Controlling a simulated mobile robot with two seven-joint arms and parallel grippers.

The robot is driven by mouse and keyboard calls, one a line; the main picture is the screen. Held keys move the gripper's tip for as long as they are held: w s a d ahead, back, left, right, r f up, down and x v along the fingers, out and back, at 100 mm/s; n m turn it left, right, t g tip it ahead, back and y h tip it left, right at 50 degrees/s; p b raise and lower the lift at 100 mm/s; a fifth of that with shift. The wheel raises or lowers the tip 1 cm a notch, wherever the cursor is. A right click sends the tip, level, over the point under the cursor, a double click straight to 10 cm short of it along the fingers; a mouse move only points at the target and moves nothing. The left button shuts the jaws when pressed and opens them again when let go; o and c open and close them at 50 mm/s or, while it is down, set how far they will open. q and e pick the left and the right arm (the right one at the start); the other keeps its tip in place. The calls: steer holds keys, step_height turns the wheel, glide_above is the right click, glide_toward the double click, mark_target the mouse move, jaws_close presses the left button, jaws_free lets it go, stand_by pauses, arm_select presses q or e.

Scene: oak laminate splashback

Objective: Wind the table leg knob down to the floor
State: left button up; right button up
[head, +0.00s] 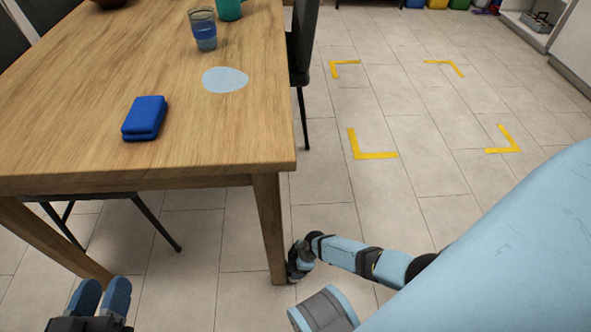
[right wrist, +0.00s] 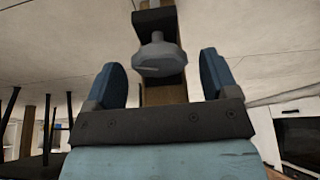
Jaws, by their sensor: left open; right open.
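The wooden table leg (head: 270,225) stands at the table's front right corner. In the right wrist view, its grey knob (right wrist: 160,57) sits by a dark bracket (right wrist: 154,20), with the wooden leg (right wrist: 165,96) behind. My right gripper (right wrist: 163,78) is open, one blue finger on each side of the knob, with gaps on both sides. I cannot tell how deep the knob lies between the fingers. In the head view my right gripper (head: 299,260) is beside the foot of the leg, which hides the knob. My left gripper (head: 102,287) is open and empty at the bottom left.
The wooden table (head: 200,130) carries a folded blue cloth-like item (head: 144,118), a pale blue round mat (head: 225,80), a glass (head: 203,30) and a teal cup (head: 229,9). A dark chair (head: 301,45) stands at its right side.

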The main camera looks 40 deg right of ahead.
steer(key=c, duration=0.9)
steer(key=shift+a+r+m+t+p, duration=0.1)
steer(key=shift+m+t+p, duration=0.2)
steer(key=shift+m+p, duration=0.5)
steer(key=shift+c, duration=0.2)
steer(key=shift+m+h, duration=0.4)
steer(key=shift+m, duration=0.4)
steer(key=o, duration=0.9)
steer(key=shift+o, duration=0.2)
